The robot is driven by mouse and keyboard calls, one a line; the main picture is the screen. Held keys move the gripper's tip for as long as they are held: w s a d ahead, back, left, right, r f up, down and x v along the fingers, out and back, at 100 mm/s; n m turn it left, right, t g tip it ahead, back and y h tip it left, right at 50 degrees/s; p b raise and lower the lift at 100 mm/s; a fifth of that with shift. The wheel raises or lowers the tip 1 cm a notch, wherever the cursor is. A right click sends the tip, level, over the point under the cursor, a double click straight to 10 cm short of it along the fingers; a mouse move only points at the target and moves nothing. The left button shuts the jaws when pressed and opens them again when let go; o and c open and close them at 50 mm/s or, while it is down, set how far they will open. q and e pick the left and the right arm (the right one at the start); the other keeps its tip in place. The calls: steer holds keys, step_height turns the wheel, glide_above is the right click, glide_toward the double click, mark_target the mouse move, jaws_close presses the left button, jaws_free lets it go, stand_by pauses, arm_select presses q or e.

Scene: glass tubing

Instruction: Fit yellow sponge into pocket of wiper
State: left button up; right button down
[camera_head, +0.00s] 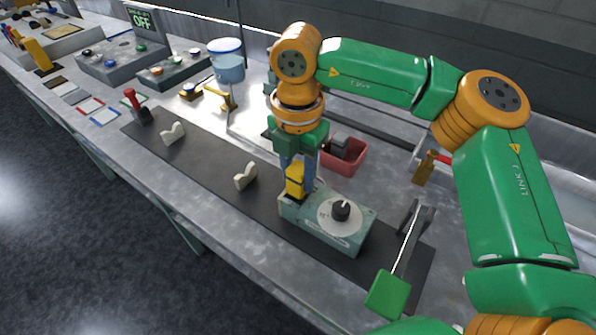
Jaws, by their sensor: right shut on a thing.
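A yellow block (295,181), which looks like the sponge, is between the blue fingers of my right gripper (298,178). The gripper points down and is shut on it. The block is at the left end of a grey-green box with a round dial (324,232), which may be the wiper. The block's lower end meets the box's top edge in the picture. I cannot tell whether it is in a pocket or just above, because the fingers and block cover that spot. My left gripper is not in view.
The box stands on a dark mat (215,180) with two pale notched supports (245,176) to its left. A red bin (344,157) is behind. A clear blue-lidded container (228,66) stands farther back.

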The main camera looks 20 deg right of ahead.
steer(key=shift+f+b, duration=1.25)
steer(key=shift+f, duration=0.15)
steer(key=shift+r, duration=0.1)
steer(key=shift+r+p, duration=0.95)
steer(key=shift+r, duration=0.25)
steer(key=shift+b, duration=0.45)
steer(key=shift+f+b, duration=1.2)
steer(key=shift+f, duration=0.1)
steer(key=shift+c, duration=2)
jaws_free()
steer(key=shift+r, duration=0.15)
